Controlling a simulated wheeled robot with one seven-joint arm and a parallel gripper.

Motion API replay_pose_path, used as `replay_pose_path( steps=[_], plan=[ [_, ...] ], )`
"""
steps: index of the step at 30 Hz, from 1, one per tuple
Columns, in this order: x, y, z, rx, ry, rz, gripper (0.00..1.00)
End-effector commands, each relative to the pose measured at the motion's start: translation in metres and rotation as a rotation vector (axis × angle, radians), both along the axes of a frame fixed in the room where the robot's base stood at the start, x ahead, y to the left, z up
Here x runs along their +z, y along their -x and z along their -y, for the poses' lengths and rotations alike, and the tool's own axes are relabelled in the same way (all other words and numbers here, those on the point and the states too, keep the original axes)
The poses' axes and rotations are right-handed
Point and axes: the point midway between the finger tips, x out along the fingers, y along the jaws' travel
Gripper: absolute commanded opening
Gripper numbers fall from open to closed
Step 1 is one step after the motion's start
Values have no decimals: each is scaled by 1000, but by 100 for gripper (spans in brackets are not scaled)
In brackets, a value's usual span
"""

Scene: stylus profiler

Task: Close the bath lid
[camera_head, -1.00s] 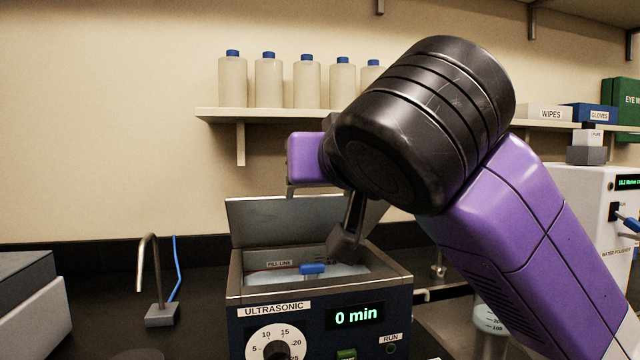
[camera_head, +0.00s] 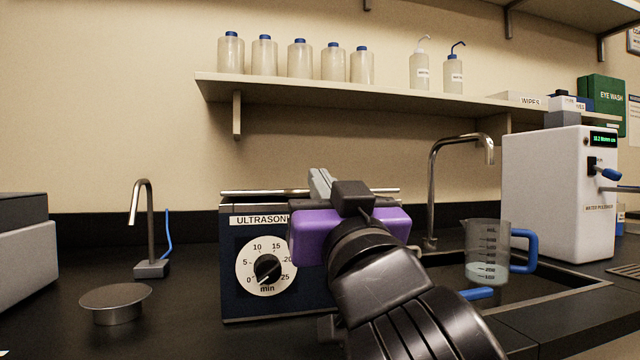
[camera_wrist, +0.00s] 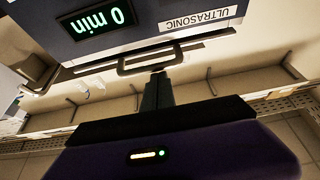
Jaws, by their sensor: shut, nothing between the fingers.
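The ultrasonic bath (camera_head: 232,298) is a dark blue box with a dial and an "ULTRASONIC" label. Its lid (camera_head: 255,193) shows edge-on as a thin silver strip across the top, lying about level. I cannot tell whether it is fully seated on the rim. In the wrist view the bath front (camera_wrist: 150,25) is upside down, with a metal loop handle (camera_wrist: 122,68) at the lid's edge. My gripper (camera_head: 319,178) is shut and empty above the lid's front edge. Its fingertips (camera_wrist: 157,77) are at or very near the handle; contact is unclear. My wrist hides the bath's right front.
A sink with a faucet (camera_head: 432,190) and a beaker (camera_head: 484,255) with a blue handle are to the right. A white water polisher (camera_head: 555,190) stands beyond. A small tap (camera_head: 150,268) and a round metal disc (camera_head: 115,297) are left. Shelf bottles (camera_head: 300,60) are above.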

Motion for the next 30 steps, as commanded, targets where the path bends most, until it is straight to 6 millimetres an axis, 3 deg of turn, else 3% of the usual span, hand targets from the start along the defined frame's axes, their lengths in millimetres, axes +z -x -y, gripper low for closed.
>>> replay_pose_path(
  steps=[3, 10, 25, 30],
  plan=[
    [-13, 1, 0, 0, -1, -1, 0],
    [-23, 1, 0, 1, 0, -3, 0],
    [-29, -1, -1, 2, 3, -17, 0],
    [-21, -3, -1, 2, 4, -18, 0]
  ],
)
